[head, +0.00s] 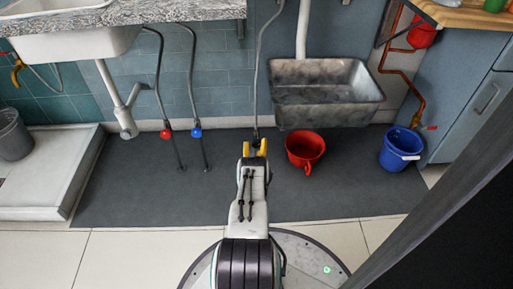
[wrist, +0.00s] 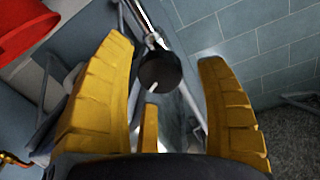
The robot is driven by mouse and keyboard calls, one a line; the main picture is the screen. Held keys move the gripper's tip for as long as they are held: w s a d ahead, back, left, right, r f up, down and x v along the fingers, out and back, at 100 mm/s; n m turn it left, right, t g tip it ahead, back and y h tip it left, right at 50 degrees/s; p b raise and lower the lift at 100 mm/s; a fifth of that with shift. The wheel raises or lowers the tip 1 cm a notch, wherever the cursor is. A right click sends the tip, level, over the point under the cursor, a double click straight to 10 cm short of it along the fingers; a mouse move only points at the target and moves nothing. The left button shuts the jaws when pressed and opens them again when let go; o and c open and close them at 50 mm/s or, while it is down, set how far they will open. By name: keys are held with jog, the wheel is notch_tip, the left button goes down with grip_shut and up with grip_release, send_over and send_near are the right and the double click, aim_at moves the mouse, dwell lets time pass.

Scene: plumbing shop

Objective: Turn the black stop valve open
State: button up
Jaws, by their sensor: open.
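The black stop valve has a round black knob (wrist: 160,72) with a thin white mark on it, on a shiny metal pipe, in the wrist view. In the head view a grey hose (head: 257,75) runs down the wall to the valve, which is small and mostly hidden by my gripper. My gripper (head: 254,148) has yellow fingers and is open. In the wrist view the fingers (wrist: 166,58) stand apart on either side of the knob, with visible gaps. I cannot tell whether the knob lies fully between the fingertips in depth.
A red pot (head: 305,151) stands on the floor just right of my gripper, below a grey metal sink (head: 325,95). Red (head: 166,133) and blue (head: 196,132) valves are on pipes to the left. A blue bucket (head: 401,148) stands farther right. The dark mat (head: 150,200) has free room on the left.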

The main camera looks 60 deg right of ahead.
jog(key=shift+b+x, duration=0.35)
jog(key=shift+x, duration=0.6)
jog(key=shift+c, duration=0.3)
jog(key=c, duration=1.1)
jog(key=shift+n, duration=2.9)
jog(key=shift+r, duration=0.1)
